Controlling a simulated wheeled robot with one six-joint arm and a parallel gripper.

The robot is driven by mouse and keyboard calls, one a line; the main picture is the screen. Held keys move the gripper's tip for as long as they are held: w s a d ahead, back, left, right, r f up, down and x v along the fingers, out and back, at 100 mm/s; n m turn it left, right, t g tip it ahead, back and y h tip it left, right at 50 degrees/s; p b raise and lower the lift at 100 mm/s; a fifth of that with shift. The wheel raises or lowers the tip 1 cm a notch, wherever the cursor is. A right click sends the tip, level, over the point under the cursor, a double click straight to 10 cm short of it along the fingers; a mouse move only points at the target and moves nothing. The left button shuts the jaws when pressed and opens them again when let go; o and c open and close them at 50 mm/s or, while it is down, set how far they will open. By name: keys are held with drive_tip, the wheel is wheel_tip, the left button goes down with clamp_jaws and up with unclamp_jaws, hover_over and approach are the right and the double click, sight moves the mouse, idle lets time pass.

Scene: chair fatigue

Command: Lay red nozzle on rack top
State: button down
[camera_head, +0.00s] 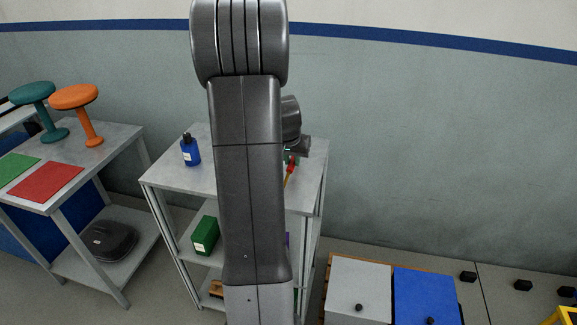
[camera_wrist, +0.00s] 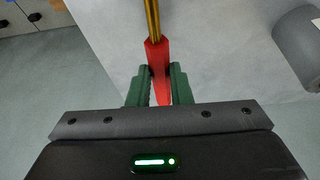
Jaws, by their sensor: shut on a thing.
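The red nozzle (camera_wrist: 158,62), with a brass-coloured tube, sits between the green fingers of my gripper (camera_wrist: 160,84) in the wrist view. The gripper is shut on its red part, and the tube points away from me. In the head view the nozzle (camera_head: 291,168) shows as a small red and yellow piece at the right part of the rack top (camera_head: 164,176). My arm hides much of the rack and most of the gripper there. The pale rack top (camera_wrist: 225,45) lies behind the nozzle in the wrist view. I cannot tell whether the nozzle touches it.
A blue bottle (camera_head: 190,150) stands on the rack top at left. A grey cylinder (camera_wrist: 300,45) is at the right in the wrist view. A green box (camera_head: 205,235) is on a lower shelf. A table with stools (camera_head: 75,97) and mats (camera_head: 45,181) stands at left.

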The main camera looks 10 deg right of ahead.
sight(291, 164)
drive_tip(key=shift+f, duration=1.6)
drive_tip(key=shift+f, duration=0.2)
drive_tip(key=c, duration=1.3)
unclamp_jaws()
drive_tip(key=shift+r, duration=0.15)
drive_tip(key=shift+r, duration=0.2)
drive_tip(key=v, duration=1.1)
drive_tip(key=shift+s+r, duration=0.2)
drive_tip(key=shift+r, duration=0.15)
